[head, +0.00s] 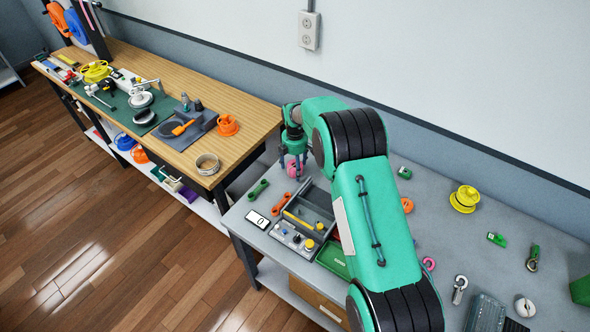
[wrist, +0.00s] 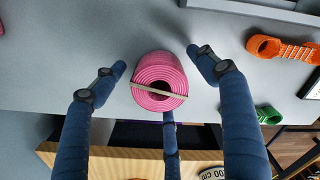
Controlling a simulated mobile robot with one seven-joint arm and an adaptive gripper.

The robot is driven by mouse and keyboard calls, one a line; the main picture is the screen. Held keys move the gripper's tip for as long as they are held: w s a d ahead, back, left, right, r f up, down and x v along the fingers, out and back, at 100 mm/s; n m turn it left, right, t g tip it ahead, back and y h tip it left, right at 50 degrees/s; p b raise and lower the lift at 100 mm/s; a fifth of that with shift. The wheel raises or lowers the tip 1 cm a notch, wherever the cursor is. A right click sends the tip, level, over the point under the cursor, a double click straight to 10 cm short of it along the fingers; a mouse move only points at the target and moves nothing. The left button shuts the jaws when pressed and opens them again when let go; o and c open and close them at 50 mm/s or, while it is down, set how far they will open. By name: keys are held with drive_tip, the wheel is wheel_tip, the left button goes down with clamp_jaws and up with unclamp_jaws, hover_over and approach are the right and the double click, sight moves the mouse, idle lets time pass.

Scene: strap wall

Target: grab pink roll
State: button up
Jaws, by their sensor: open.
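The pink roll (wrist: 160,80) lies on the grey tabletop in the middle of the wrist view, a rolled strap with a pale band across its end. My gripper (wrist: 163,75) is open, with one finger to the left of the roll, one to the right and one below it in the picture. I see gaps between the side fingers and the roll; I cannot tell whether the lower finger touches it. In the head view the pink roll (head: 292,168) shows partly behind the fingers of my gripper (head: 294,170), near the left end of the grey table.
An orange strap piece (wrist: 283,49) and a green piece (wrist: 268,115) lie to the right in the wrist view. A grey tray (head: 311,208) stands close to the gripper on the grey table (head: 450,232). A wooden workbench (head: 190,80) with tools stands at the left.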

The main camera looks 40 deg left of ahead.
drive_tip(key=shift+f, duration=0.1)
idle(0.5)
drive_tip(key=c, duration=1.3)
